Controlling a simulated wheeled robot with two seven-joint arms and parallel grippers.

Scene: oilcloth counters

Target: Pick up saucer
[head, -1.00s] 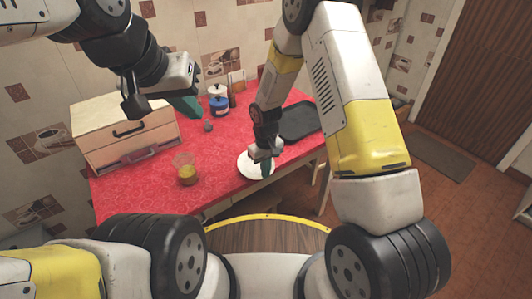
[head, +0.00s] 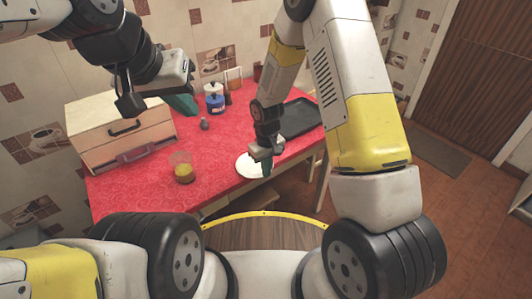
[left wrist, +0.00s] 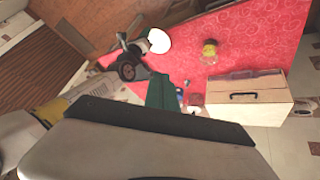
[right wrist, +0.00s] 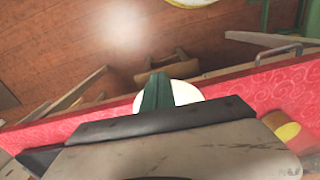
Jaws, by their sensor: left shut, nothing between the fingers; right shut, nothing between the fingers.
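The white saucer (head: 246,166) lies on the red-covered counter near its front edge. It also shows in the left wrist view (left wrist: 159,41), and partly behind the green fingers in the right wrist view (right wrist: 185,93). My right gripper (head: 266,169) is shut and empty, with its fingertips pointing down at the saucer's right side; it hides part of the saucer. I cannot tell whether the fingertips touch it. My left gripper (head: 184,104) is shut and empty, held up above the back left of the counter, away from the saucer.
A glass with yellow contents (head: 183,173) stands left of the saucer. A blue-and-white jar (head: 214,101) and a small dark round object (head: 204,124) stand behind. A black tray (head: 298,118) lies at the right.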

